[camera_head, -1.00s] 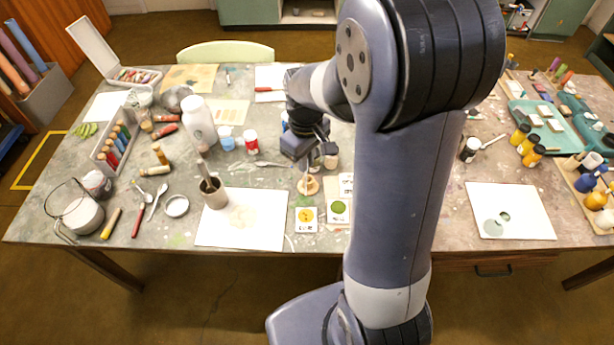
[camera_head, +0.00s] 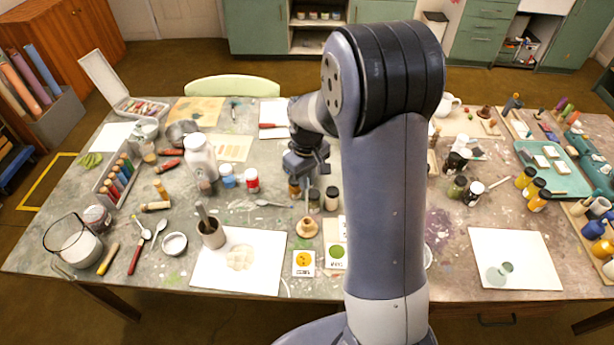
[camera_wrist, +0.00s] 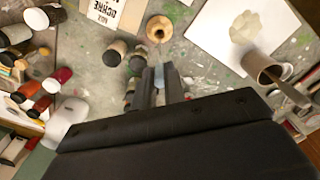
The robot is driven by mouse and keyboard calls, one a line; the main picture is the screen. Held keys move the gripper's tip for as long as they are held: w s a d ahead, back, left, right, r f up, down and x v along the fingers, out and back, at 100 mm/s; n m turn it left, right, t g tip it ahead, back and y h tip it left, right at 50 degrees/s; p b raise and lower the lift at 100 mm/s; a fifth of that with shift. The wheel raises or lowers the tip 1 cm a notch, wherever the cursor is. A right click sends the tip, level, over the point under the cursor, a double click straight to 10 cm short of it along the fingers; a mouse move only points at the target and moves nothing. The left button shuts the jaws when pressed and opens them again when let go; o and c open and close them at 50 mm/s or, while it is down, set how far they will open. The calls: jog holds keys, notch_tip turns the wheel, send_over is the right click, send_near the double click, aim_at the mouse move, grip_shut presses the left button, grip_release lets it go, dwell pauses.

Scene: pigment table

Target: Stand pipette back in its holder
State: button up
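The holder (camera_head: 306,227) is a small round wooden stand on the table, left of my arm. In the wrist view the holder (camera_wrist: 159,29) shows from above, with a dark hole in its middle. My gripper (camera_head: 306,172) is above and behind it. In the wrist view my gripper (camera_wrist: 159,82) has its fingers close together on a pale piece that looks like the pipette (camera_wrist: 159,76). A thin upright stem, likely the pipette (camera_head: 306,200), shows between gripper and holder. I cannot tell whether its lower end is inside the holder.
Small jars (camera_head: 331,198) stand close behind the holder. Ochre and green cards (camera_head: 304,263) lie in front. A cup with tools (camera_head: 211,233) stands left, by a white sheet (camera_head: 265,275). A white bottle (camera_head: 201,165) and paint pots stand farther left.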

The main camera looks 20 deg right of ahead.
aim_at(307, 197)
jog(key=shift+f+b, duration=2.65)
jog(key=shift+f, duration=1.2)
jog(key=shift+o, duration=0.4)
jog(key=o, duration=0.5)
jog(key=shift+o, duration=0.2)
notch_tip(307, 197, up, 11)
jog(key=shift+f+b, duration=0.1)
jog(key=shift+b, duration=0.4)
